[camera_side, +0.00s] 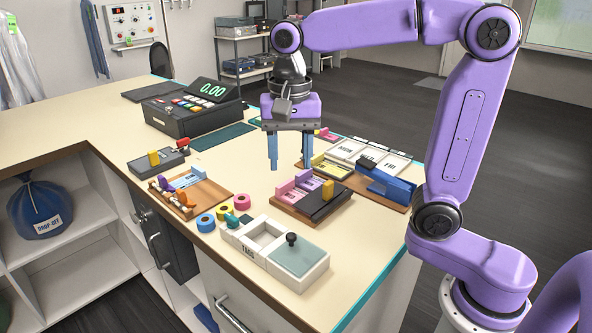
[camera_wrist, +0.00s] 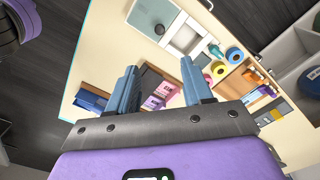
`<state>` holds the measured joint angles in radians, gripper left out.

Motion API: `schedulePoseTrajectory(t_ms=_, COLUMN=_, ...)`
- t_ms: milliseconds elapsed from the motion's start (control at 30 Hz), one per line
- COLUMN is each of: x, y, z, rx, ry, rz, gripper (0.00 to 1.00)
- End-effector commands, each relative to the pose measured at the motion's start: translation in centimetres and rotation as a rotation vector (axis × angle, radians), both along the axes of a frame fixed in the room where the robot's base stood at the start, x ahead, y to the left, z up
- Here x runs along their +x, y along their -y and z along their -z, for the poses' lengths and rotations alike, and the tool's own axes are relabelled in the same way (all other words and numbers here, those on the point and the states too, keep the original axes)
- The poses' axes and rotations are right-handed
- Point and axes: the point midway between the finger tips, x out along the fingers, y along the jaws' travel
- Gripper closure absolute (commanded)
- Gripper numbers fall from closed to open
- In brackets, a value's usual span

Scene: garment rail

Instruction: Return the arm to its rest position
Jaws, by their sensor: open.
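My gripper (camera_side: 290,152) hangs above the counter in the side view, its blue fingers pointing down and spread apart with nothing between them. In the wrist view my gripper (camera_wrist: 160,84) is also open and empty, with the counter below. My purple arm arches over from the right side of the side view. A brown tray with pink and purple tags (camera_side: 291,188) lies on the counter (camera_side: 130,116) below and slightly right of the fingers. The tags also show in the wrist view (camera_wrist: 156,90), between the fingers but lower down.
A cash register (camera_side: 192,107) stands at the back left. A white box with a glass lid (camera_side: 297,259) sits near the front edge. Tape rolls (camera_side: 224,211), an orange-handled tray (camera_side: 208,201) and a blue stapler-like tool (camera_side: 386,184) surround the gripper's area. Air around the fingers is clear.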

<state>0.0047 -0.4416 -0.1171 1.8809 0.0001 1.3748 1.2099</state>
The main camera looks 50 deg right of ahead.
Motion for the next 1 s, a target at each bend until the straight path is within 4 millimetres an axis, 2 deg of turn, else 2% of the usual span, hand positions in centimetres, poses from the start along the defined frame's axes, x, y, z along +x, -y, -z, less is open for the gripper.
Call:
schedulePoseTrajectory(t_ms=167, x=-1.2, y=0.0, z=1.0, rx=0.0, ry=0.0, rz=-0.15, gripper=0.5)
schedulePoseTrajectory(t_ms=467, x=-5.6, y=0.6, z=4.0, rx=0.003, ry=0.008, rz=-0.628, gripper=0.5)
schedulePoseTrajectory(t_ms=1000, x=-16.0, y=3.8, z=9.5, rx=0.003, ry=0.023, rz=-1.498, gripper=0.5)
